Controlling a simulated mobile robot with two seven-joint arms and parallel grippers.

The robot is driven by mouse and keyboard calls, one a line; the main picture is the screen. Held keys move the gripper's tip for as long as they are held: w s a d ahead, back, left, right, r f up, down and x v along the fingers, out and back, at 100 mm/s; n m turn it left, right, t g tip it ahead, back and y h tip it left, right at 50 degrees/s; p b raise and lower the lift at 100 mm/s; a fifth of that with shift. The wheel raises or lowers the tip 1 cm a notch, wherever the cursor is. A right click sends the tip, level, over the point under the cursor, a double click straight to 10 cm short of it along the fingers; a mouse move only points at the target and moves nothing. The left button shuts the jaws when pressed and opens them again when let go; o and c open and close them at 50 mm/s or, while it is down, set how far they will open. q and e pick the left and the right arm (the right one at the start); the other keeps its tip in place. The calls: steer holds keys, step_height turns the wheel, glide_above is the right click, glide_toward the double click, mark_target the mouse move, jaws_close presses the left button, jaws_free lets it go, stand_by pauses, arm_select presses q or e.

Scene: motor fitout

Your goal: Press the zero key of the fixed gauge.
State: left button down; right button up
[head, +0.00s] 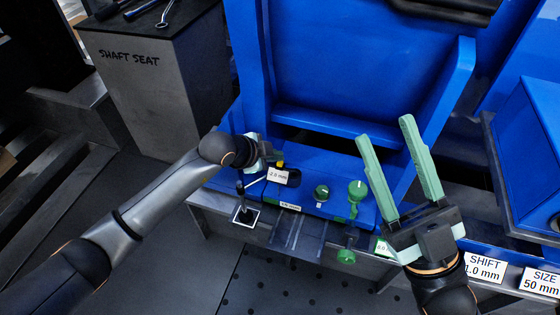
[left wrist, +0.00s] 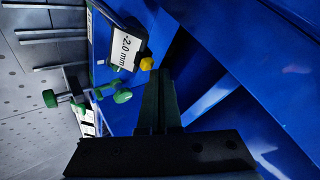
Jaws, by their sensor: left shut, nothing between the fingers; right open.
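The fixed gauge (head: 284,177) sits on the blue machine's front ledge, with a white display reading -2.0 mm. It also shows in the left wrist view (left wrist: 122,49). Its yellow key (left wrist: 146,63) is on the gauge's side and shows as a small yellow spot in the head view (head: 280,165). My left gripper (head: 262,150) is shut and empty, close beside the gauge. In the left wrist view its fingertips (left wrist: 160,75) are right by the yellow key; I cannot tell whether they touch it. My right gripper (head: 383,130) is open and empty, right of the gauge.
Green knobs (head: 357,190) and a round green-topped dial (head: 321,192) are on the ledge right of the gauge. A black post on a white-edged square (head: 246,216) stands at lower left. A grey SHAFT SEAT cabinet (head: 150,90) with tools is at back left.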

arm_select(q)
steer(key=shift+f, duration=0.5)
steer(key=shift+r, duration=0.1)
stand_by(0.5)
steer(key=shift+r+p, duration=0.8)
steer(key=shift+p, duration=0.1)
step_height(320, 180, up, 5)
steer(key=p, duration=0.5)
stand_by(0.5)
